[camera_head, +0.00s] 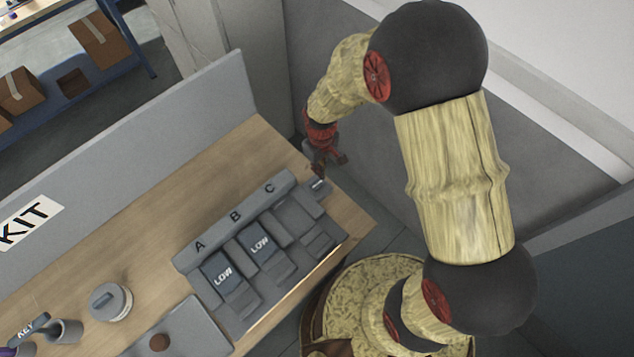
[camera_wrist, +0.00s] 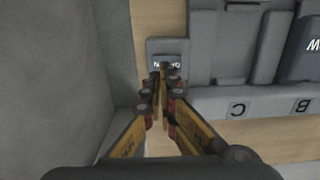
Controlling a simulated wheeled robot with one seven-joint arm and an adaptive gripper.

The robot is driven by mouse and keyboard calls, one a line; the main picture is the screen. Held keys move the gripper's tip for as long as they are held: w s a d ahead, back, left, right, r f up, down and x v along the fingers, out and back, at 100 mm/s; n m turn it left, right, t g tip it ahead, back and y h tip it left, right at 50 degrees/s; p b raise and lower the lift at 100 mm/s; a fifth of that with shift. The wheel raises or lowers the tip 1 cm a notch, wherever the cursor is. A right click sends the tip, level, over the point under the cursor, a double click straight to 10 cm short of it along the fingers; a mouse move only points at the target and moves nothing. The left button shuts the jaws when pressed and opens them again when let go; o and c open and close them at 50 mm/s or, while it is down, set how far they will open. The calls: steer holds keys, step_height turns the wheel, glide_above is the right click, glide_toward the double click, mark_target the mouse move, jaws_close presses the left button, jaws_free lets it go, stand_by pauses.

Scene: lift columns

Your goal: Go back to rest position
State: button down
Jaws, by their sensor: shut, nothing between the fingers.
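My gripper (camera_head: 330,158) is at the far right end of the wooden table, just beyond the column unit marked A, B and C. In the wrist view my gripper (camera_wrist: 163,80) has its fingertips together with nothing between them. The fingertips point at a small grey block with a dark lettered label (camera_wrist: 168,62). This block (camera_head: 318,187) also shows beside the C end of the unit in the head view. I cannot tell whether the fingertips touch it. My arm arches down the right side of the head view.
The grey column unit (camera_head: 181,262) has two LOW labels at A and B. A grey tray (camera_head: 190,325), a round lidded container (camera_head: 111,302) and a cup (camera_head: 66,331) stand at the left. A grey panel (camera_head: 150,125) backs the table (camera_head: 345,212). A grey wall is close on the right.

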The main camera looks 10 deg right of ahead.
steer(key=shift+r+p, duration=0.45)
steer(key=shift+r, duration=0.45)
steer(key=shift+s, duration=0.3)
steer(key=s+d+r+m+t+b, duration=0.2)
steer(key=s+d+r+m+b, duration=0.1)
steer(key=s+r+b, duration=0.3)
steer(key=s+d+r+m+t+b, duration=0.3)
steer(key=s+d+r+b, duration=0.3)
steer(key=s+r, duration=0.5)
step_height(320, 180, up, 4)
steer(key=shift+d+f+m+t+b, duration=0.2)
steer(key=shift+d+m+t+b, duration=0.1)
steer(key=shift+m+b, duration=0.15)
